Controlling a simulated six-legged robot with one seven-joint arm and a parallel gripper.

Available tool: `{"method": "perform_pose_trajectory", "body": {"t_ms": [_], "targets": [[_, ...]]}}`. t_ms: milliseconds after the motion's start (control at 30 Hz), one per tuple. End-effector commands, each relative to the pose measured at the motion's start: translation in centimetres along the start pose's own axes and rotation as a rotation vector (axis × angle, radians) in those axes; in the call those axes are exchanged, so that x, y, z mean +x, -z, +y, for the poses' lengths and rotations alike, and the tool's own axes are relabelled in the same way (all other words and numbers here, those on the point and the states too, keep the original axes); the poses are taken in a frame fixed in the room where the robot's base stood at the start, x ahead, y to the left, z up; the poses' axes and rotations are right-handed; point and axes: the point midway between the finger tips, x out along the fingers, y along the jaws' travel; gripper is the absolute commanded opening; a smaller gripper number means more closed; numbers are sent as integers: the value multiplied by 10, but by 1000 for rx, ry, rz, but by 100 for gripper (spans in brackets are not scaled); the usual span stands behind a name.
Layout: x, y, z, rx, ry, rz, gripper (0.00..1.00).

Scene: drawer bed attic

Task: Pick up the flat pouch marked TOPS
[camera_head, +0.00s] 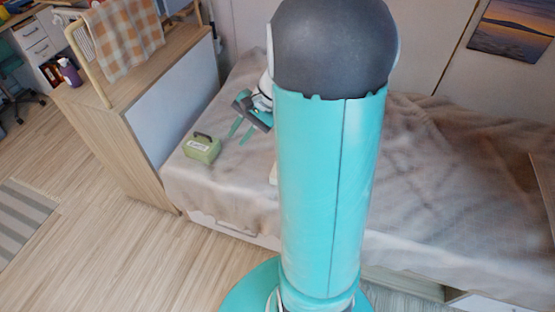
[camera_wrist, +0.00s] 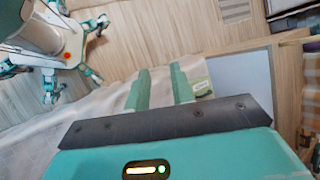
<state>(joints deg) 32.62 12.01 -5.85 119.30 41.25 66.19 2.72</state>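A green bag-like item (camera_head: 202,148) with a dark handle and a pale label lies on the bed, near its left end. The label is too small to read, so I cannot tell if it says TOPS. My gripper (camera_head: 240,131) is just to the right of this item, apart from it in the picture. In the wrist view my gripper (camera_wrist: 160,72) has its two fingers spread, with nothing between them. Part of the green item (camera_wrist: 203,88) shows just right of the right finger. A small pale edge (camera_head: 273,175) shows beside my arm, mostly hidden.
The bed (camera_head: 430,210) has a rumpled beige cover. A wooden cabinet (camera_head: 125,150) stands against its left end, with a purple bottle (camera_head: 69,72) and a checked cloth (camera_head: 125,38) on a rail. My arm hides the bed's middle. The floor (camera_head: 110,250) at front left is clear.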

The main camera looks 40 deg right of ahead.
Motion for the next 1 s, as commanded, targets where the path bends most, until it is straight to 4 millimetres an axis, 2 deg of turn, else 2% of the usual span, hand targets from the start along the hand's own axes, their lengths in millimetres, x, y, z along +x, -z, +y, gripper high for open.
{"method": "perform_pose_trajectory", "body": {"t_ms": [33, 167, 267, 467, 600, 700, 800, 900, 1000], "targets": [[4, 23, 11, 85, 39, -22, 23], [8, 76, 38, 280, 155, -64, 23], [13, 116, 66, 423, 250, -91, 23], [25, 191, 140, 693, 451, -130, 23], [37, 234, 203, 866, 598, -143, 23], [45, 256, 243, 961, 689, -147, 23], [52, 269, 272, 1025, 753, -149, 23], [56, 276, 286, 1058, 787, -147, 23], [62, 280, 285, 1065, 795, -149, 23]]}}
